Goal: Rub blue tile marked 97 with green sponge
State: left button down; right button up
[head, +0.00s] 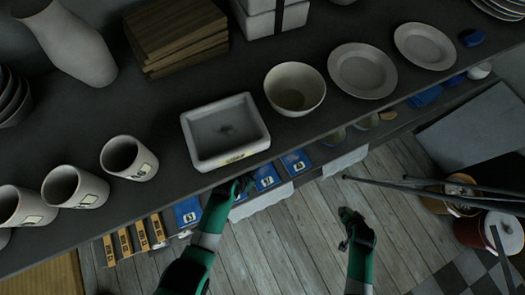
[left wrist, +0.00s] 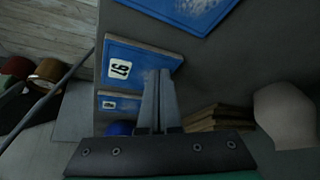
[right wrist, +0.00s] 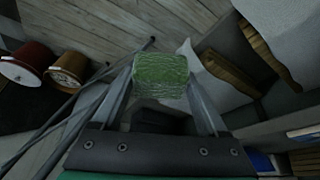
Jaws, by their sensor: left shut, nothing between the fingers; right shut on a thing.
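The blue tile marked 97 (left wrist: 127,62) lies on the lower shelf in the left wrist view, with whitish smears near its right end. In the head view it appears to be the blue tile (head: 266,178) just right of my left gripper. My left gripper (head: 243,187) is shut and empty; its fingertips (left wrist: 161,72) overlap the smeared end of the tile, and I cannot tell whether they touch it. My right gripper (head: 349,215) is out over the floor, in front of the shelf. It is shut on the green sponge (right wrist: 161,75), clear in the right wrist view.
Other blue tiles (head: 187,212) (head: 296,162) stand along the lower shelf. The upper shelf (head: 160,205) overhangs them, carrying a square dish (head: 200,158), a bowl (head: 295,88) and cups. White cloths (head: 346,160) hang at the lower edge. Dark rods (head: 430,190) and buckets (head: 502,232) stand at right.

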pick_arm(q)
jog(key=shift+f+b, duration=0.55)
pick_arm(e)
jog(key=shift+f, duration=0.5)
